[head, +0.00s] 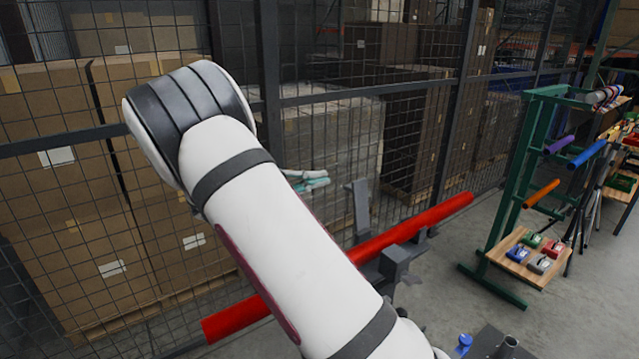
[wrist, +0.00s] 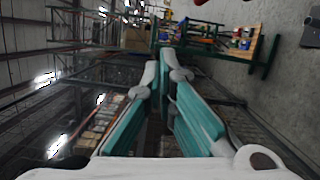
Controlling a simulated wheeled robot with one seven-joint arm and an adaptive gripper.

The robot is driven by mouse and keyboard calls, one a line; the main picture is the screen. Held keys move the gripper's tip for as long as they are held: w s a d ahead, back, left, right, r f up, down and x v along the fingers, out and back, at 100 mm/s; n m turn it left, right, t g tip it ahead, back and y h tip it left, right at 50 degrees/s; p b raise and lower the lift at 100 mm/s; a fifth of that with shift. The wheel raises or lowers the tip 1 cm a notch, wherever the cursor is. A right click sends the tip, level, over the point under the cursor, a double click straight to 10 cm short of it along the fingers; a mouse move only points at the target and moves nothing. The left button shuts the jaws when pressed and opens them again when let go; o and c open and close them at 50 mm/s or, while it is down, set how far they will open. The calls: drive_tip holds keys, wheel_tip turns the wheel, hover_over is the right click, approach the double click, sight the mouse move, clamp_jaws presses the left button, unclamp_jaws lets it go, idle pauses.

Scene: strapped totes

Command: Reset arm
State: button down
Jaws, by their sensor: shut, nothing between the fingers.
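My white arm with dark grey bands rises across the middle of the head view, bent at its elbow near the upper left. My gripper (head: 308,180) shows only partly there, as teal and pale fingers behind the arm; the rest is hidden. In the wrist view my gripper (wrist: 166,65) has its two teal fingers converging at the tips. It is shut and empty, held in the air with nothing touching the fingers.
A red bar (head: 415,222) lies on a dark grey stand (head: 395,262) behind my arm. A wire mesh fence (head: 330,130) closes off stacked cartons (head: 60,190). A green rack (head: 510,190) with coloured rods stands right. Grey floor (head: 440,290) is open between.

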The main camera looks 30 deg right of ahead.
drive_tip(key=s+b+v, duration=0.1)
drive_tip(key=b+v, duration=0.1)
drive_tip(key=v, duration=0.7)
drive_tip(key=s+d+r+t+y, duration=0.1)
drive_tip(key=s+d+y, duration=0.1)
drive_tip(key=s+y, duration=1)
drive_tip(key=s+a+r+t+y, duration=0.1)
drive_tip(key=s+a+t+y, duration=0.2)
drive_tip(key=s, duration=0.5)
drive_tip(key=s+a+r+n+t+y, duration=0.1)
drive_tip(key=s+a+t+y, duration=0.2)
drive_tip(key=s+a+t, duration=0.2)
drive_tip(key=s+a, duration=0.3)
